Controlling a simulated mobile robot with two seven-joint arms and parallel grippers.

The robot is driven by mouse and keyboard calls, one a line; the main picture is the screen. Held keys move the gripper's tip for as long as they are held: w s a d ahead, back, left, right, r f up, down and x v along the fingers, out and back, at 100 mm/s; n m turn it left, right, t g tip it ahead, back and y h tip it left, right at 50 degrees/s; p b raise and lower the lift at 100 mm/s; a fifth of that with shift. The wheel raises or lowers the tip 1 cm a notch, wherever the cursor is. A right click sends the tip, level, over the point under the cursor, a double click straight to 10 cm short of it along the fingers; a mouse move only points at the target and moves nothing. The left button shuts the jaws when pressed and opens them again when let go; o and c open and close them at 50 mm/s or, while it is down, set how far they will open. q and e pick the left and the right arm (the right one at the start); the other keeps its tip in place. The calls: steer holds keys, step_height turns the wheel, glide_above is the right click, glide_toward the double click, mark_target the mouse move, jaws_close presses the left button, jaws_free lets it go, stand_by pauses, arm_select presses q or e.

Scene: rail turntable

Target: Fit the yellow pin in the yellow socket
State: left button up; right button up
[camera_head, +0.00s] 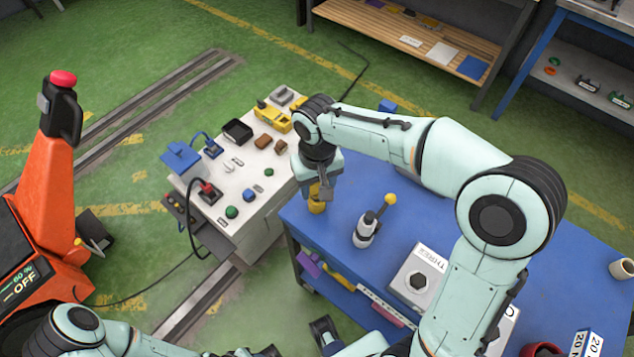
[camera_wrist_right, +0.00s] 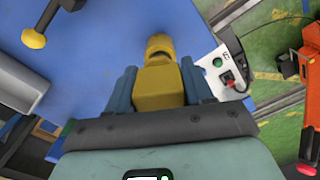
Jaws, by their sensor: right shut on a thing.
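The yellow pin (camera_head: 316,190) is in my right gripper (camera_head: 318,183), above the left part of the blue table. In the right wrist view the pin (camera_wrist_right: 160,88) sits between the two blue fingers of that gripper (camera_wrist_right: 163,85), which is shut on it. A rounded yellow piece (camera_wrist_right: 160,46) shows beyond the pin's block, close to the table. I cannot tell whether this is the pin's lower end or the yellow socket. No other yellow socket is clearly seen.
On the blue table (camera_head: 440,225), a grey fixture (camera_head: 366,229) with a yellow-knobbed lever stands right of the gripper. A labelled grey block (camera_head: 418,280) is nearer. A white bench (camera_head: 236,180) with switches and small parts stands left. An orange machine (camera_head: 45,230) stands far left.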

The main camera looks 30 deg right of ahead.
steer(key=shift+f+b, duration=0.85)
steer(key=shift+f, duration=0.45)
steer(key=o, duration=1.2)
steer(key=shift+o, duration=0.2)
step_height(320, 180, up, 13)
steer(key=shift+r+p, duration=0.2)
steer(key=shift+p, duration=1)
